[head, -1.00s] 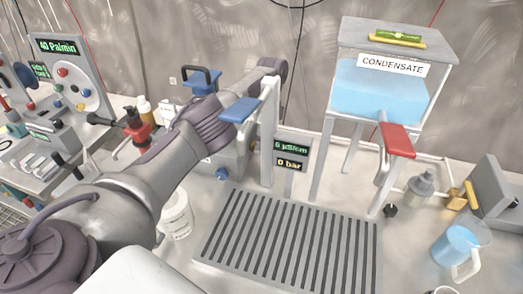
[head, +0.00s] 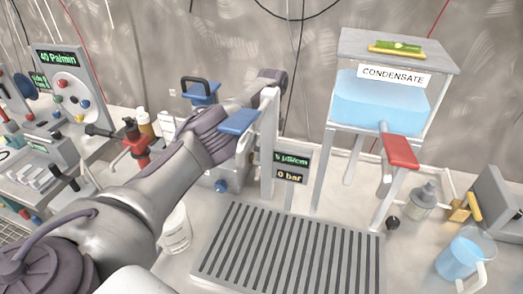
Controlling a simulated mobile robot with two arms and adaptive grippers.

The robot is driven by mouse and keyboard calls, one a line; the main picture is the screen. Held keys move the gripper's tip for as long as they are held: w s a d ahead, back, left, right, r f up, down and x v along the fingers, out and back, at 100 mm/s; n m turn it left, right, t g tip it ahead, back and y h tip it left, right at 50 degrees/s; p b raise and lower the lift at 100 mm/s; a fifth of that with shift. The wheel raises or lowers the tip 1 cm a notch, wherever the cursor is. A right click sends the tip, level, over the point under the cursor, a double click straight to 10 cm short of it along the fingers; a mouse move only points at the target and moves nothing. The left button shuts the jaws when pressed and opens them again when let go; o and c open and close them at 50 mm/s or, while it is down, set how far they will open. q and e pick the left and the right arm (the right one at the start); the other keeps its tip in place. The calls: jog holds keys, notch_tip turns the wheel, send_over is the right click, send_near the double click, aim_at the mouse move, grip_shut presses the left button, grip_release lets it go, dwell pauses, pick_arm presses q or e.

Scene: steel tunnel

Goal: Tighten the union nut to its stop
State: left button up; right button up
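My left arm (head: 165,180) comes in from the lower left and reaches up to a dark joint (head: 268,80) behind the grey post with the blue lever (head: 240,121). No fingers of my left gripper can be made out; it is hidden beyond the arm or the post. My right gripper is not in view. I cannot make out the union nut. Grey equipment (head: 236,172) behind the blue lever is partly covered by my arm and the post.
A condensate tank (head: 375,100) on legs has a red lever (head: 400,152). A display (head: 290,165) reads 0 bar. A slotted grate (head: 290,255) is clear. A jug (head: 460,258) of blue liquid stands right; a white tub (head: 176,230) stands near my arm. A gauge panel (head: 75,85) is left.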

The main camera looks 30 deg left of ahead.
pick_arm(q)
jog(key=shift+r, duration=0.15)
jog(key=shift+w+a+r, duration=0.1)
jog(key=shift+w+r, duration=0.05)
jog(key=shift+r, duration=4.7)
